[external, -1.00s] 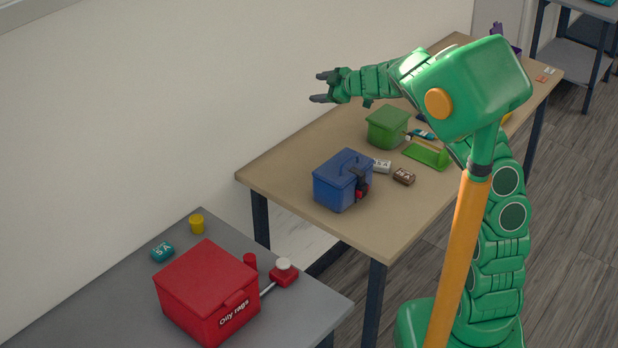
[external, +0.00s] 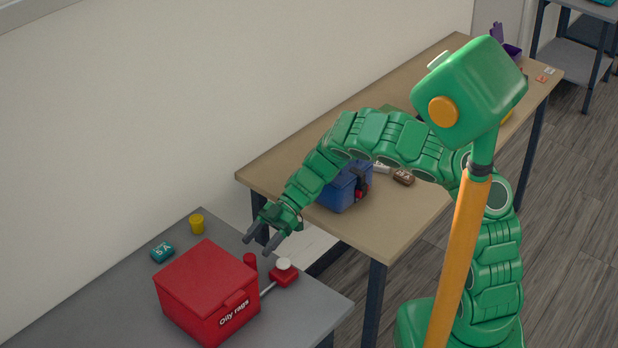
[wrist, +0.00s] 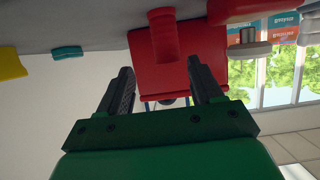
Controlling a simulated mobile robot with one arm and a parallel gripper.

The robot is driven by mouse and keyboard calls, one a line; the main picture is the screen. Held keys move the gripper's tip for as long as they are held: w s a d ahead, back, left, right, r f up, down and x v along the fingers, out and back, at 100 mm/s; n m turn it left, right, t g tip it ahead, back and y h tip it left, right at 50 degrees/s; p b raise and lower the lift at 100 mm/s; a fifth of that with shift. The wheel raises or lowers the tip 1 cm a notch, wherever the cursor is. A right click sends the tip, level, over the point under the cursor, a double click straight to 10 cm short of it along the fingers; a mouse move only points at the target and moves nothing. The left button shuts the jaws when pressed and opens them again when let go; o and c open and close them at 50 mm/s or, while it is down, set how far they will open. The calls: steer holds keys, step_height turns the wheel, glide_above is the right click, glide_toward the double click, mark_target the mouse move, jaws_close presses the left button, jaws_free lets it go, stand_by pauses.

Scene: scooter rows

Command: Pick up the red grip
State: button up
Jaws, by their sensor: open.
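The red grip, a small red cylinder (external: 250,261), stands on the grey table behind the right side of the red box marked "Oily rags". In the wrist view the red grip (wrist: 164,38) appears upside down, just beyond and between my fingertips, in front of the red box (wrist: 178,78). My gripper (external: 260,243) is open and empty, pointing down toward the grey table, close to the red grip and seemingly apart from it. In the wrist view my gripper's two dark fingers (wrist: 161,68) are spread with nothing between them.
The red "Oily rags" box (external: 207,292) fills the middle of the grey table. A red block with a white knob (external: 284,272) and a grey rod lies to the right. A blue box (external: 345,190) stands on the wooden table.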

mark_target(245, 267)
steer(key=shift+x, duration=1.45)
steer(key=shift+s+a+f, duration=0.4)
steer(key=shift+s+f, duration=0.05)
steer(key=shift+s, duration=0.3)
steer(key=shift+s+a+f, duration=0.35)
steer(key=shift+s+f, duration=0.1)
steer(key=shift+s, duration=0.3)
steer(key=shift+x, duration=0.8)
steer(key=shift+w, duration=0.1)
steer(key=shift+c, duration=0.2)
steer(key=c, duration=1)
